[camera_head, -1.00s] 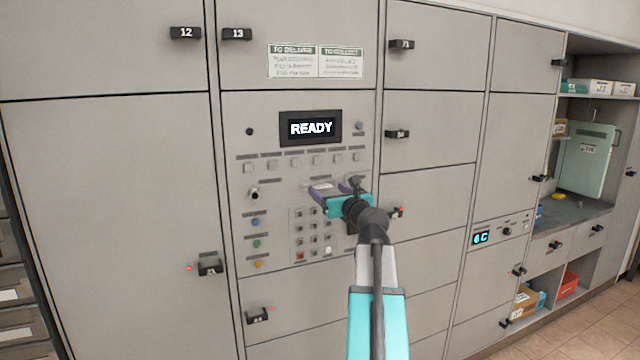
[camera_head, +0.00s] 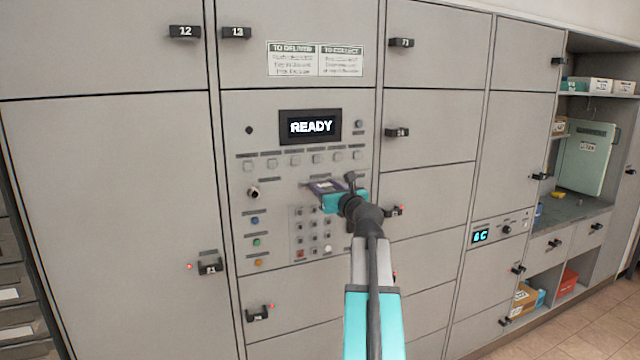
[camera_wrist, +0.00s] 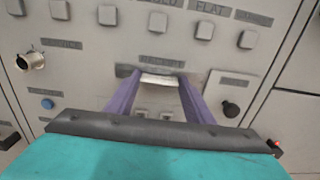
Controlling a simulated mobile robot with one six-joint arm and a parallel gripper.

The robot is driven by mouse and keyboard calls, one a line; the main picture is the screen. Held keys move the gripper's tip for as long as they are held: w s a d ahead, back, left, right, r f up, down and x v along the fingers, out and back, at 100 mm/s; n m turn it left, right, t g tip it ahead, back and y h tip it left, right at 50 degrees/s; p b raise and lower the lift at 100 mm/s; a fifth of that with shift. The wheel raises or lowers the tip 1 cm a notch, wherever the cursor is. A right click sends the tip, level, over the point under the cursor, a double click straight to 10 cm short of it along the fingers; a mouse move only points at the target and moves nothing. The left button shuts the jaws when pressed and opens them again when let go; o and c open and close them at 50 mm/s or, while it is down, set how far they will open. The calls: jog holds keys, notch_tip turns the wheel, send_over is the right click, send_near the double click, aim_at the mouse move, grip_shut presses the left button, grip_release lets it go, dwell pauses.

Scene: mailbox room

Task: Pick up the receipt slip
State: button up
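The receipt slip (camera_wrist: 161,80) is a small white strip at a slot in the locker's control panel (camera_head: 282,220), below a label in the wrist view. My gripper (camera_wrist: 160,76) has two purple fingers spread apart, one on each side of the slip. The fingertips are close to the panel face, and I cannot tell whether they touch the slip. In the head view my gripper (camera_head: 318,186) is at the panel below the READY screen (camera_head: 311,127), and I cannot make out the slip clearly there.
A row of square buttons (camera_wrist: 155,22) lies above the slot. A keylock (camera_wrist: 30,60) is to the left and a dark knob (camera_wrist: 231,109) to the right. A keypad (camera_head: 313,232) sits below my gripper. Open shelves (camera_head: 590,150) stand at the far right.

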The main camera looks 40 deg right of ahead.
jog(key=c, duration=0.5)
jog(key=shift+c, duration=0.3)
jog(key=shift+a+r+p, duration=0.1)
jog(key=shift+r+p, duration=0.1)
jog(key=shift+p, duration=0.4)
